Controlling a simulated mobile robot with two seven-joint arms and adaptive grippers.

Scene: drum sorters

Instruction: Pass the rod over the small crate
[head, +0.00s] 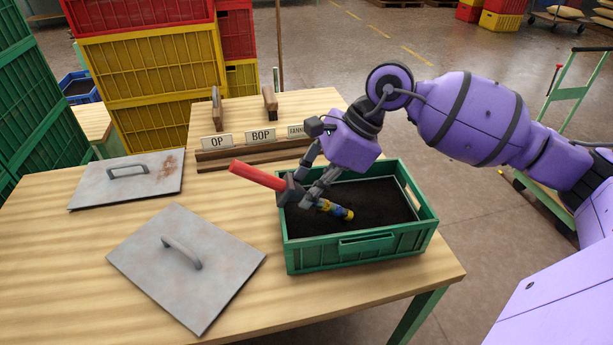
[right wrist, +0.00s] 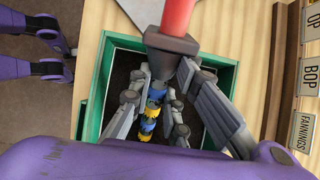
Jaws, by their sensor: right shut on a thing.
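The rod has a red handle (head: 258,176), a dark collar (right wrist: 170,42) and a blue-and-yellow banded end (head: 335,208). My right gripper (head: 305,194) is shut on it near the collar, at the left part of the small green crate (head: 362,246). The red handle sticks out past the crate's left wall; the banded end slants down over the dark loose fill (head: 375,200) inside. I cannot tell whether the tip touches the fill. In the right wrist view the fingers flank the banded part (right wrist: 152,115) and hide some of it. My left gripper is not in view.
Two grey metal lids with handles, one nearer (head: 188,275) and one rust-stained (head: 128,182), lie left of the crate. Signs OP (head: 217,142), BOP (head: 261,136) and FANNINGS stand behind on a wooden rack. Bare tabletop (head: 60,270) lies left. Stacked crates (head: 150,60) stand beyond.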

